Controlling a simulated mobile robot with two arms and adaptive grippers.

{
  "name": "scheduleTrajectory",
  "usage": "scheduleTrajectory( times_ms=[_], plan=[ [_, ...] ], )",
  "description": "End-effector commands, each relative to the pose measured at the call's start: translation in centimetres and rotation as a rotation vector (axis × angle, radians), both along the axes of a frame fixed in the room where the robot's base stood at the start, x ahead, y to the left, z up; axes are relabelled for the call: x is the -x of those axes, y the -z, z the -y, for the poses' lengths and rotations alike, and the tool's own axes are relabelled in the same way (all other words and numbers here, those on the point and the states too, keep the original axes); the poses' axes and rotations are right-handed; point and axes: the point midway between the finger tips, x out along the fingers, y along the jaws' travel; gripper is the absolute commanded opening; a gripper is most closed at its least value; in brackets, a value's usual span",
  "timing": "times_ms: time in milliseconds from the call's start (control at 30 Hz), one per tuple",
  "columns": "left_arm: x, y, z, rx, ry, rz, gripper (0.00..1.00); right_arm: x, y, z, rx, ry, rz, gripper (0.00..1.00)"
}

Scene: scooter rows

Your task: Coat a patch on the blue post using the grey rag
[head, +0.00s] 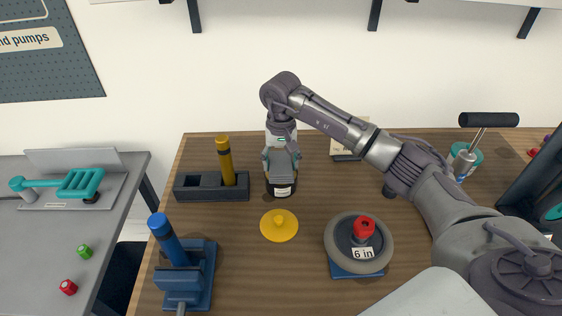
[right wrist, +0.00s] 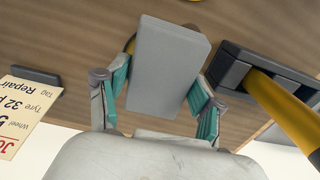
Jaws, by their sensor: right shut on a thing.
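The blue post (head: 166,238) leans in a blue vice (head: 186,283) at the front left of the wooden bench. My right gripper (head: 281,160) points down near the middle of the bench. It is shut on a grey block-like piece, which I take for the grey rag (right wrist: 168,65); the rag sits between the teal fingers in the right wrist view (right wrist: 155,95). A dark pot with a white label (head: 282,190) stands directly under the gripper. Whether the rag touches the pot is hidden. The rag is well apart from the blue post. My left gripper is out of view.
A yellow lid-like disc (head: 279,229) lies in front of the pot. A dark holder (head: 211,192) with a yellow post (head: 226,165) stands to the left. A wheel (head: 337,247) with a red knob (head: 363,228) sits front right. A grey side table (head: 50,225) is at far left.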

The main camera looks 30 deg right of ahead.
Motion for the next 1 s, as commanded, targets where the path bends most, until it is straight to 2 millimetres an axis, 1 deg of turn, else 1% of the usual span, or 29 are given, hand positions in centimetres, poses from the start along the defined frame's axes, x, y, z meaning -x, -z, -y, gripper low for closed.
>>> scheduleTrajectory(
  times_ms=[1000],
  plan=[
    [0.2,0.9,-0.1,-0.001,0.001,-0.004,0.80,0.0,1.0,0.0,0.000,0.001,0.000,0.39]
  ],
)
